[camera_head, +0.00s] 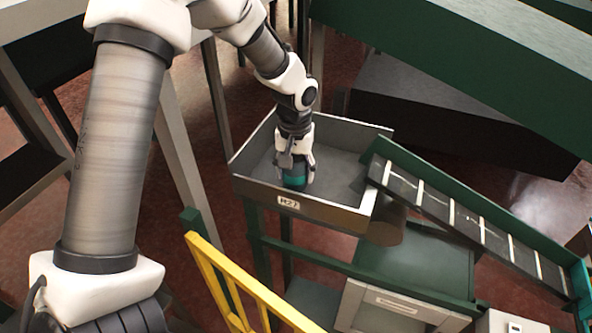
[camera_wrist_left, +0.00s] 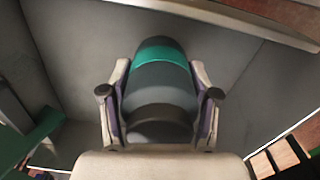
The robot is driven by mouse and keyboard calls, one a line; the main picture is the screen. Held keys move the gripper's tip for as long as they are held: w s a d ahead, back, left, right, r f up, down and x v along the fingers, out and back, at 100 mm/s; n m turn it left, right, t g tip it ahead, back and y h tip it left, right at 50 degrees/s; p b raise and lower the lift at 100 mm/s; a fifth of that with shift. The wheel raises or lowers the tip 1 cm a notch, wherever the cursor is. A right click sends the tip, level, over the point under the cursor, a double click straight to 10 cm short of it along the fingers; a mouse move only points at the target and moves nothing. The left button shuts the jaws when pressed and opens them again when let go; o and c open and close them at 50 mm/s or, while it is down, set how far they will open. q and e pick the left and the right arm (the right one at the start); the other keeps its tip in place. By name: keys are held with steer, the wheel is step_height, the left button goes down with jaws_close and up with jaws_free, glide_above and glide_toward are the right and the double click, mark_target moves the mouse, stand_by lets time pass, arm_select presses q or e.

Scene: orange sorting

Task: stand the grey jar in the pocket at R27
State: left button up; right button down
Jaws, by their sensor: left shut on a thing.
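The grey jar (camera_head: 294,180) with a teal band is inside the walls of a grey metal tray (camera_head: 335,212). A small label on the tray's front wall ends in "27"; its first letter is hard to read. My left gripper (camera_head: 296,168) points down into the tray and is shut on the jar. In the left wrist view the jar (camera_wrist_left: 160,88) lies between the two fingers of the gripper (camera_wrist_left: 160,96), one on each side. I cannot tell whether its base touches the tray floor. My right gripper is not in view.
A sloped conveyor (camera_head: 465,220) with pale slats meets the tray's right side. A yellow railing (camera_head: 235,285) stands in front, and a green stand with a pale drawer (camera_head: 395,305) is below right. The tray floor around the jar looks bare.

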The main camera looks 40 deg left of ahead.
arm_select(q)
steer(key=shift+d+f, duration=0.1)
steer(key=shift+f, duration=0.35)
steer(key=shift+w+a+f, duration=0.1)
steer(key=shift+a+f, duration=0.15)
steer(key=o, duration=1.4)
steer(key=shift+r, duration=0.1)
steer(key=shift+d, duration=0.15)
step_height(320, 180, up, 11)
steer(key=shift+r+b, duration=0.1)
steer(key=shift+b, duration=0.9)
steer(key=shift+r, duration=0.5)
steer(key=shift+r, duration=0.1)
